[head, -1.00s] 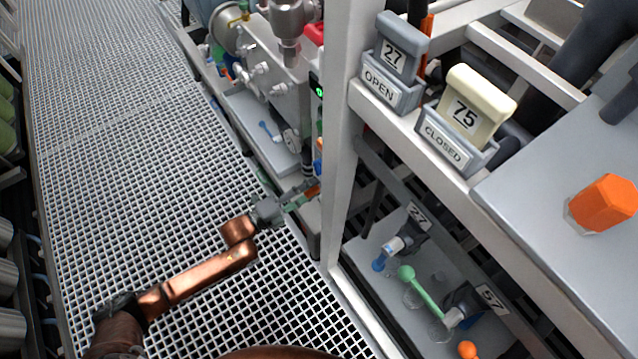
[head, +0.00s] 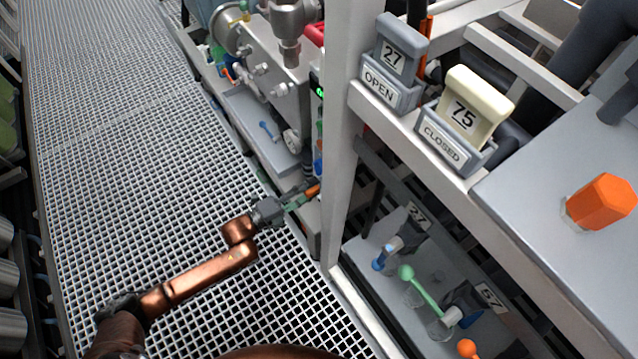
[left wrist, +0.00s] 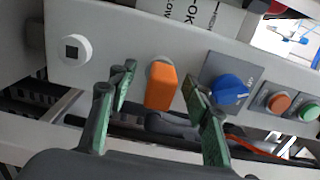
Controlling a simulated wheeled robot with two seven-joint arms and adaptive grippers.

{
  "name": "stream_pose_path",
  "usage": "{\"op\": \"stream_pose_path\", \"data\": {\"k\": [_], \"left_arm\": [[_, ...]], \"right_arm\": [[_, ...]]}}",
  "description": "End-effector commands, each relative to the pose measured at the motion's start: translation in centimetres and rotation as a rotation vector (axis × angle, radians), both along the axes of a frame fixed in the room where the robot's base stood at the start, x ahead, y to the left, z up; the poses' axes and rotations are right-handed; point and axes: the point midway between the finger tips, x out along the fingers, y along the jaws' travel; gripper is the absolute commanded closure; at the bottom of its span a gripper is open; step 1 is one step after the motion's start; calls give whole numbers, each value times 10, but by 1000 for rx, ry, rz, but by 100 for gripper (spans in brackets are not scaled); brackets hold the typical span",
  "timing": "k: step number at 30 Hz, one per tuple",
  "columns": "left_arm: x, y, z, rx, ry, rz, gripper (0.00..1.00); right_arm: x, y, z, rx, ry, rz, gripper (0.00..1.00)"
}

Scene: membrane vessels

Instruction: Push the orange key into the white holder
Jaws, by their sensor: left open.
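The orange key (left wrist: 161,88) is a block that stands out from a pale panel in the left wrist view, with a pale round collar (left wrist: 158,64) behind its far end. A white round piece with a dark square in its middle (left wrist: 74,50) sits on the panel to the left; I cannot tell which of the two is the white holder. My left gripper (left wrist: 160,78) is open, with its green fingers on either side of the key; contact cannot be made out. In the head view, my left gripper (head: 298,197) is by the frame post, with a small orange part at its tips.
A blue knob (left wrist: 230,89), an orange-red button (left wrist: 281,103) and a green button (left wrist: 308,112) are right of the key. In the head view, the white post (head: 345,130) stands close to the gripper. The grating floor (head: 130,130) is clear. An orange hexagonal piece (head: 603,201) is at right.

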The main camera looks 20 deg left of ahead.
Motion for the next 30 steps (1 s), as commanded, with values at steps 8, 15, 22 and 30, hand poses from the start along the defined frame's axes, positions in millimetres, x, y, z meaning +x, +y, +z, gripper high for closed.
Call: {"op": "stream_pose_path", "data": {"k": [8, 15, 22, 30], "left_arm": [[0, 0, 1, 0, 0, 0, 55], [0, 0, 0, 0, 0, 0, 55], [0, 0, 0, 0, 0, 0, 67], [0, 0, 0, 0, 0, 0, 85]], "right_arm": [[1, 0, 2, 0, -3, 0, 60], [1, 0, 3, 0, -4, 1, 60], [1, 0, 3, 0, -4, 1, 60], [1, 0, 3, 0, -4, 1, 60]]}}
